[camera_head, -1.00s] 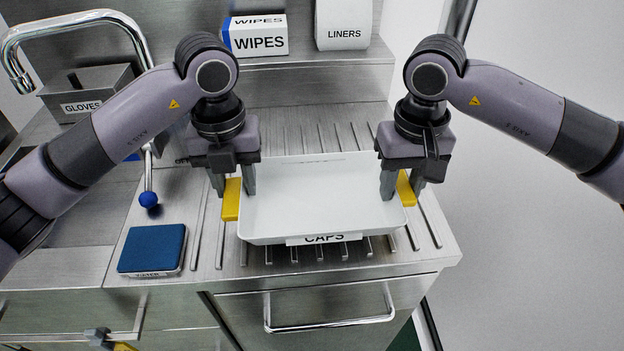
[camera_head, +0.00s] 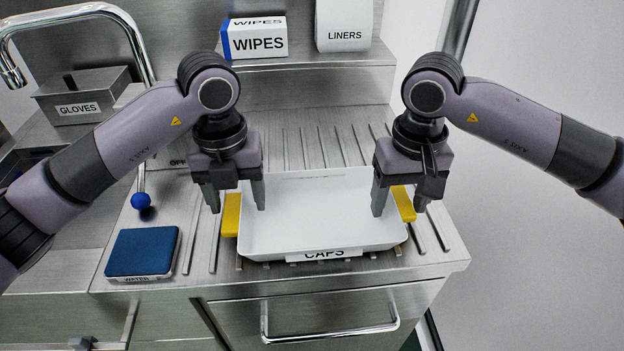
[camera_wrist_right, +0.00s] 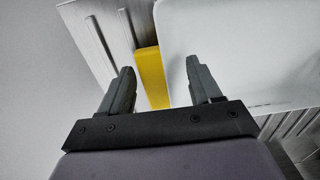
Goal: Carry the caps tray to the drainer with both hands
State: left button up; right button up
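The white caps tray (camera_head: 320,222) rests on the ribbed steel drainer (camera_head: 415,262), with its CAPS label facing front. It has a yellow handle on the left (camera_head: 231,214) and one on the right (camera_head: 403,203). My left gripper (camera_head: 238,208) is open above the left handle, its fingers apart with nothing between them. My right gripper (camera_head: 398,210) is open above the right handle. In the right wrist view, the open fingers (camera_wrist_right: 163,90) stand on either side of the yellow handle (camera_wrist_right: 152,78), clear of it, with the tray (camera_wrist_right: 250,50) to the right.
A blue pad (camera_head: 144,250) and a blue-knobbed lever (camera_head: 141,200) are left of the tray. A GLOVES bin (camera_head: 85,97) and a faucet (camera_head: 120,25) stand back left. A drawer handle (camera_head: 330,332) is below.

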jog(key=shift+d, duration=0.15)
pick_arm(q)
notch_tip(320, 180, up, 12)
pick_arm(e)
notch_tip(320, 180, up, 12)
dwell(0.8)
dwell(0.3)
